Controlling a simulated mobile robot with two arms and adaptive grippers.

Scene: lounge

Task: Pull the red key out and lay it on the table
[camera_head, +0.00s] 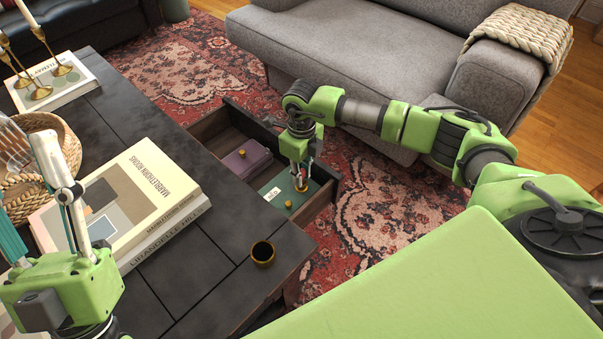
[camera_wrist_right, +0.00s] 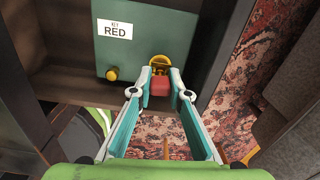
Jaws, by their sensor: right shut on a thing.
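The green box (camera_head: 283,185) lies in the open table drawer. In the right wrist view the green box (camera_wrist_right: 140,42) bears a white label reading RED. The red key (camera_wrist_right: 160,87) is at the box's gold lock (camera_wrist_right: 160,64), with its red grip between my fingertips. I cannot tell how deep its shaft sits. My right gripper (camera_wrist_right: 160,79) is shut on the red key; in the head view it (camera_head: 301,184) points down over the box. My left gripper (camera_head: 24,185) is open and empty above the near left of the dark table (camera_head: 205,265).
A purple box (camera_head: 246,158) lies further back in the drawer (camera_head: 319,205). A small dark cup (camera_head: 263,253) stands near the table's right edge. A large book (camera_head: 130,200), a basket (camera_head: 60,135) and candlesticks (camera_head: 62,68) take up the left. Bare tabletop lies between book and drawer.

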